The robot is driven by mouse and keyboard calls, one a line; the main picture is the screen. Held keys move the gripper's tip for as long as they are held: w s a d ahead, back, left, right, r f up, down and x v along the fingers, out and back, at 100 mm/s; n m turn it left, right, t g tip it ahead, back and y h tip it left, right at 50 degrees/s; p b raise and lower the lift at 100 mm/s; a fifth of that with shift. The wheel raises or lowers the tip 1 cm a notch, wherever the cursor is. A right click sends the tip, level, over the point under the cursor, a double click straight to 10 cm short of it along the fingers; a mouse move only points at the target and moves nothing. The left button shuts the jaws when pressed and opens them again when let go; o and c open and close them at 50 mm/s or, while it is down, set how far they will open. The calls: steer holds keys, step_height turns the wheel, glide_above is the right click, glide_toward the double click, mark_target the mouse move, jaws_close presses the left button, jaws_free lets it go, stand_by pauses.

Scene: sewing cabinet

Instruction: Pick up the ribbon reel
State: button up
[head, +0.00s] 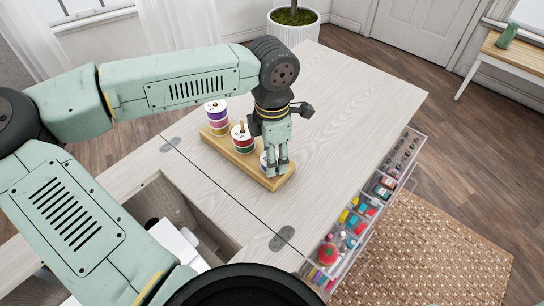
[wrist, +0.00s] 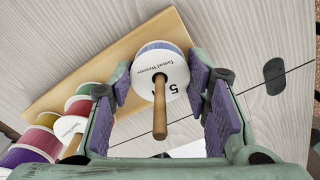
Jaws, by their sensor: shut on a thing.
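A ribbon reel with a white printed face (wrist: 146,68) and a bluish rim sits around a wooden peg (wrist: 160,110) at the near end of a wooden stand (head: 218,141). My gripper (head: 277,172) points down over that end. In the wrist view its purple pads (wrist: 160,82) press the reel's two sides. In the head view my fingers mostly hide the reel (head: 264,161). Other reels stand on the same stand: a red and green stack (head: 242,140) in the middle and a purple and yellow stack (head: 216,117) at the far end.
The pale wooden cabinet top (head: 350,100) is clear right of the stand. An open well (head: 185,212) lies at front left. A clear drawer (head: 345,236) of colourful sewing supplies sticks out along the right edge. A potted plant (head: 294,28) stands behind.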

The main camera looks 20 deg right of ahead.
step_height(320, 180, up, 18)
steer(key=b, duration=0.3)
stand_by(0.3)
